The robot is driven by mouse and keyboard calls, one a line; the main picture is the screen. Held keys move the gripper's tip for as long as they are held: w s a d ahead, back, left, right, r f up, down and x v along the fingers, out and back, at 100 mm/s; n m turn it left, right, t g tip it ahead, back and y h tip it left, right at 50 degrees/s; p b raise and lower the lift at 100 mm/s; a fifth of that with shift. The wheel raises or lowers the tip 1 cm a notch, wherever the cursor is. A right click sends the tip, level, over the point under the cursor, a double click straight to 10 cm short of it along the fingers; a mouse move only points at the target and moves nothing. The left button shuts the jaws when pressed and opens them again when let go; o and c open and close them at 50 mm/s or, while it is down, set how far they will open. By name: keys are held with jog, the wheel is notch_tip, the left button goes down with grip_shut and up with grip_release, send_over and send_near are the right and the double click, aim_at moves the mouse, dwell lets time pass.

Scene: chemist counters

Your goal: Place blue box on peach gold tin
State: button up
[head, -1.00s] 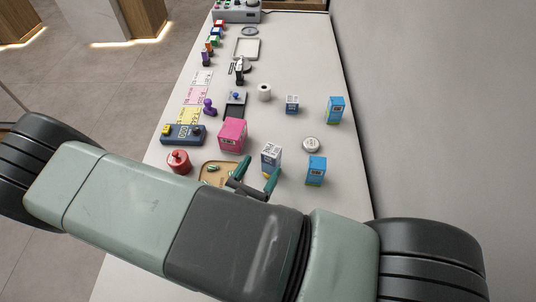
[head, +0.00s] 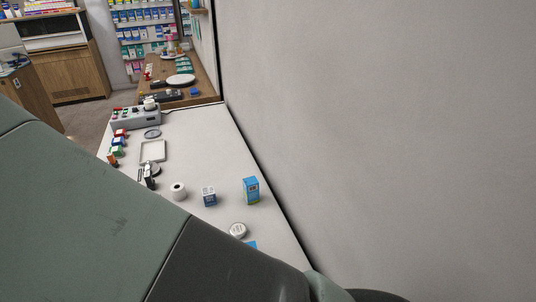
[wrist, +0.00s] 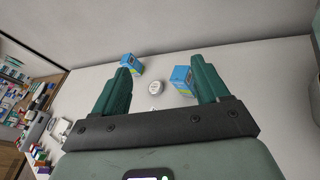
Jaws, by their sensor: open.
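Two blue boxes show. The farther one (head: 251,190) stands upright near the wall; it appears at left in the wrist view (wrist: 131,66). The nearer one (head: 251,245) is mostly hidden by my arm in the head view; it stands beside the right finger in the wrist view (wrist: 180,82). A small round pale tin (head: 238,230) lies flat between them, also in the wrist view (wrist: 155,88). Its peach gold colour is not clear. My gripper (wrist: 162,76) is open and empty, its fingers wide apart; it is hidden in the head view.
A small blue-and-white box (head: 209,196) and a white roll (head: 178,190) stand left of the farther blue box. A tray (head: 153,151) and a grey device (head: 135,117) lie farther back. The wall (head: 380,130) bounds the counter on the right. My arm covers the near counter.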

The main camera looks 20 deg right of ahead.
jog(key=s+d+r+m+y, duration=0.2)
jog(key=d+r+m+y, duration=0.1)
jog(key=r+m, duration=0.3)
jog(key=s+d+r+m+g+y, duration=0.1)
jog(key=s+d+r+m+y, duration=0.2)
jog(key=r, duration=0.7)
jog(key=s+d+r+m+y, duration=0.2)
jog(key=d+r+m+y, duration=0.3)
jog(key=m, duration=0.5)
notch_tip(320, 180, up, 4)
jog(key=shift+s+f+y, duration=0.1)
jog(key=shift+s+y, duration=0.15)
jog(key=shift+y, duration=0.75)
